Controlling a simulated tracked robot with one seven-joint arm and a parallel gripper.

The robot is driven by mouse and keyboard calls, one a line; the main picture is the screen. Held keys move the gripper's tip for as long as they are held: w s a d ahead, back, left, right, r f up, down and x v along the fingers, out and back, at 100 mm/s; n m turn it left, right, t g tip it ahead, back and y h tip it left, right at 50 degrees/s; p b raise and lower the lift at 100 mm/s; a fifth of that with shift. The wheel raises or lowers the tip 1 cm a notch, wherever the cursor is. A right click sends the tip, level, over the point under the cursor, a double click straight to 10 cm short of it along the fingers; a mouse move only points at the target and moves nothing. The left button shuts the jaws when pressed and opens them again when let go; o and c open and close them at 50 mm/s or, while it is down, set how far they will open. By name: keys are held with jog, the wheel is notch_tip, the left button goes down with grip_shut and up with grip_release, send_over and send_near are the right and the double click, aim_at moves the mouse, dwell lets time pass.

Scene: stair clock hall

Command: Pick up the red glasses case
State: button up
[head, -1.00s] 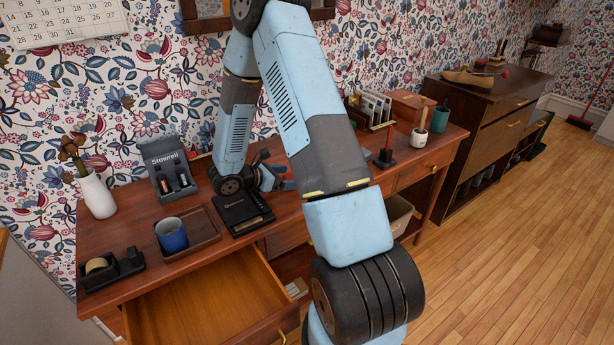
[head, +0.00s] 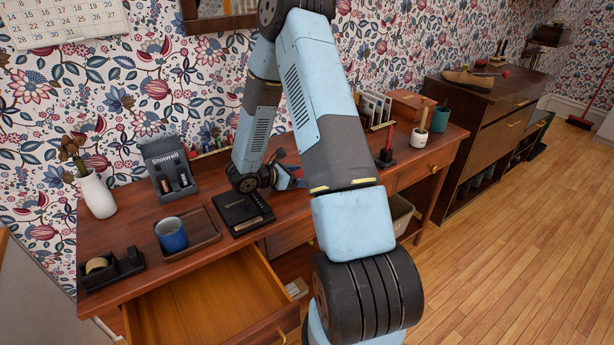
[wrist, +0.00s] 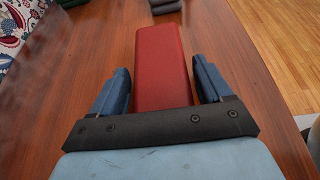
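The red glasses case (wrist: 162,60) lies on the wooden desk in the wrist view, long side pointing away from me. My gripper (wrist: 161,70) is open, with one blue finger on each side of the case's near part. The case's near end is hidden behind the gripper's dark crossbar. In the head view, my arm hides most of the case, and my gripper (head: 287,178) shows only partly, low over the desk.
The desk (head: 150,213) also holds a blue mug (head: 171,235), a black notebook (head: 243,212), a tape dispenser (head: 110,269) and a white vase (head: 97,196). An open drawer (head: 215,295) juts from its front.

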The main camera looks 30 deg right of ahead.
jog(key=c, duration=0.8)
jog(key=shift+r, duration=0.1)
